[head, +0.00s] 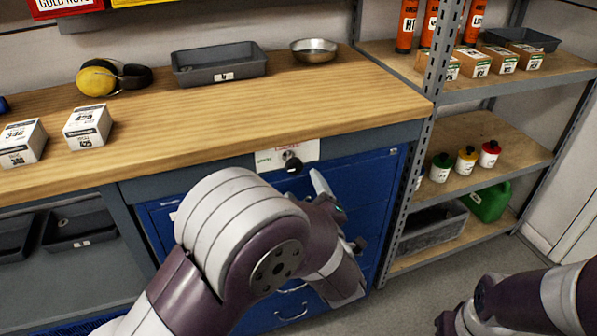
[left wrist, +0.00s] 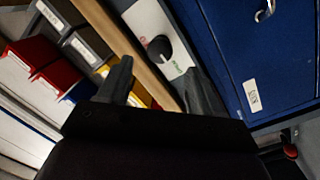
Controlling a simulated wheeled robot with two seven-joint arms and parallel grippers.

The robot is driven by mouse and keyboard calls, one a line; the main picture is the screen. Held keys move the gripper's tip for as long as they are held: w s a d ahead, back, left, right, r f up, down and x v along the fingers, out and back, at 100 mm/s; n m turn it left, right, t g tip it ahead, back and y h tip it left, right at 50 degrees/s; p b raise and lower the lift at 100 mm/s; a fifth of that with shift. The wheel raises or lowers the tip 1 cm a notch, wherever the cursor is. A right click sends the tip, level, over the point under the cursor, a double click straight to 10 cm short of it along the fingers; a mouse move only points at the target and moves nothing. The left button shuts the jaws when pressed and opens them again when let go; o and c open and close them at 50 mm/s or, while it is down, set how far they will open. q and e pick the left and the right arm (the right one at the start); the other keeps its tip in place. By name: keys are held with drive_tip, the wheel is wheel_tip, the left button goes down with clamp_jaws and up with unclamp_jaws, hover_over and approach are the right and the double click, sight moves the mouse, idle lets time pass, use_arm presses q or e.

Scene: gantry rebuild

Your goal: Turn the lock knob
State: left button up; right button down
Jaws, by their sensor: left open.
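The lock knob (head: 293,164) is a small black knob on a white plate (head: 268,160) with green and red lettering, at the top of the blue drawer cabinet. In the left wrist view the black knob (left wrist: 158,48) sits on its white plate ahead of the fingers, between their lines. My left gripper (left wrist: 160,82) is open and empty, its two dark fingers apart and not touching the knob. In the head view my left forearm hides most of this gripper; one pale finger shows just below and right of the knob.
The blue cabinet (head: 372,180) stands under the wooden workbench (head: 300,95). A metal shelf upright (head: 430,100) rises right of the knob. On the bench are a grey tray (head: 219,64), a metal bowl (head: 314,50), ear defenders and two white boxes. My right arm is at lower right.

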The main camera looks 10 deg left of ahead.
sight(296, 169)
use_arm(q)
drive_tip(key=b+x, duration=0.1)
drive_tip(key=x, duration=0.7)
drive_tip(key=shift+w+a, duration=0.1)
drive_tip(key=c, duration=1)
